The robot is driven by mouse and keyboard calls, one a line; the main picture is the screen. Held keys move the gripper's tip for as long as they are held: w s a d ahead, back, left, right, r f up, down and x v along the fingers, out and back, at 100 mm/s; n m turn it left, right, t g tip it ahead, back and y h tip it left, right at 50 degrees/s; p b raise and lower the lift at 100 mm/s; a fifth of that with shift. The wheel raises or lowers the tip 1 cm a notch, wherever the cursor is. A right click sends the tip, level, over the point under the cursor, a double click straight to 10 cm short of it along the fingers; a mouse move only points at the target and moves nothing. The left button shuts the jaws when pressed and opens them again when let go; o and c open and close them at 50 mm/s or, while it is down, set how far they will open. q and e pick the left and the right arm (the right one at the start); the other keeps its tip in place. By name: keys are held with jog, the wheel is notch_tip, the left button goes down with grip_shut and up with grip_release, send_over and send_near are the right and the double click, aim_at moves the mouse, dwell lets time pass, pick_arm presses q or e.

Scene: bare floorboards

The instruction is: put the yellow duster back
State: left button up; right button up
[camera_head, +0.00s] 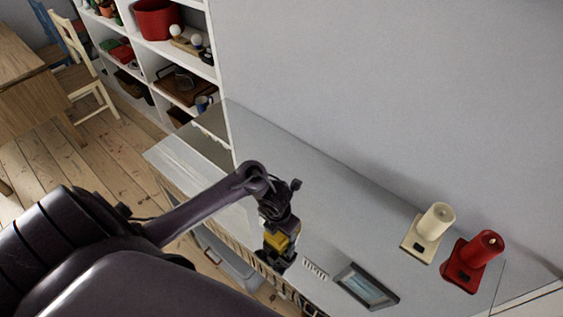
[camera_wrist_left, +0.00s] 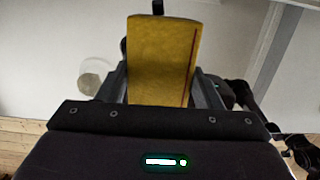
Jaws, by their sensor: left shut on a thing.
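The yellow duster (camera_wrist_left: 160,60) is a flat yellow block with a thin dark red line along one side in the left wrist view. My left gripper (camera_wrist_left: 162,88) is shut on it, with a finger at each side. In the head view the duster (camera_head: 277,241) shows small between the fingers of my left gripper (camera_head: 276,250). It is over the front edge of the white surface, left of the framed picture; I cannot tell whether it touches the surface. My right gripper is in neither view.
A framed picture (camera_head: 367,287) lies on the white surface. White shelves (camera_head: 142,55) with a red pot (camera_head: 156,18) stand at the upper left. Wall backs the surface.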

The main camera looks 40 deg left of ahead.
aim_at(278, 233)
pick_arm(q)
jog(key=shift+f, duration=0.15)
jog(key=o, duration=0.9)
jog(key=shift+c, duration=0.2)
jog(key=r+p, duration=0.1)
jog(key=r, duration=0.3)
jog(key=s+r+p, duration=0.1)
jog(key=r+p, duration=0.1)
jog(key=r, duration=0.2)
jog(key=r+p, duration=0.2)
jog(key=r, duration=0.2)
jog(key=shift+s+r, duration=0.15)
jog(key=shift+s, duration=0.1)
